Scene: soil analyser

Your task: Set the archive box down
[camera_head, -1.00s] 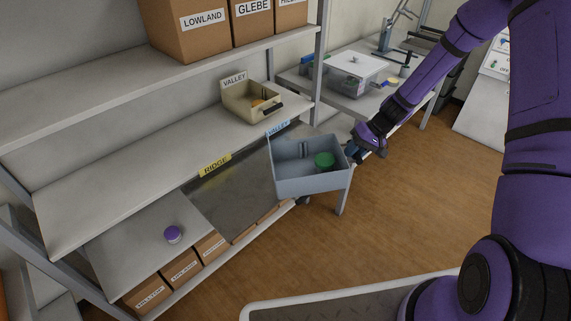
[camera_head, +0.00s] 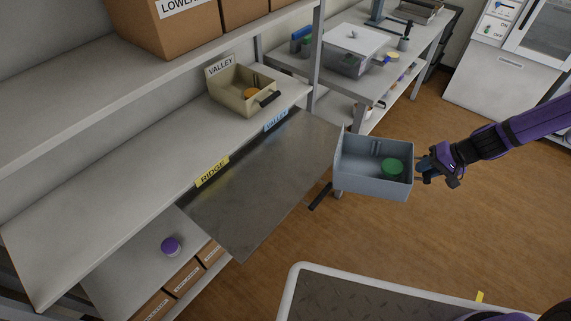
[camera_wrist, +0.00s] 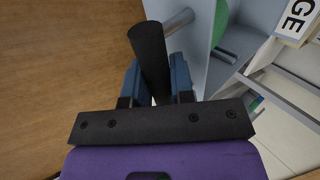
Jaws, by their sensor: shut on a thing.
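The grey-blue open box (camera_head: 372,187), which I take to be the archive box, hangs in the air just right of the pull-out metal shelf plate (camera_head: 262,185), over the wood floor. A green-lidded jar (camera_head: 392,168) is inside it. My gripper (camera_head: 424,168) is at the box's right side, shut on its handle. In the wrist view, the dark round handle (camera_wrist: 149,52) sits between my fingers, and a white label (camera_wrist: 297,20) ending in "GE" shows on the box. The metal plate is bare, with a yellow RIDGE tag (camera_head: 212,171) and a blue VALLEY tag (camera_head: 277,120) along its back edge.
A beige VALLEY bin (camera_head: 236,98) stands on the shelf behind the plate. A purple-lidded jar (camera_head: 170,246) is on a lower board, near cardboard boxes (camera_head: 183,279). A bench (camera_head: 375,100) with a clear container (camera_head: 352,55) stands at the back.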

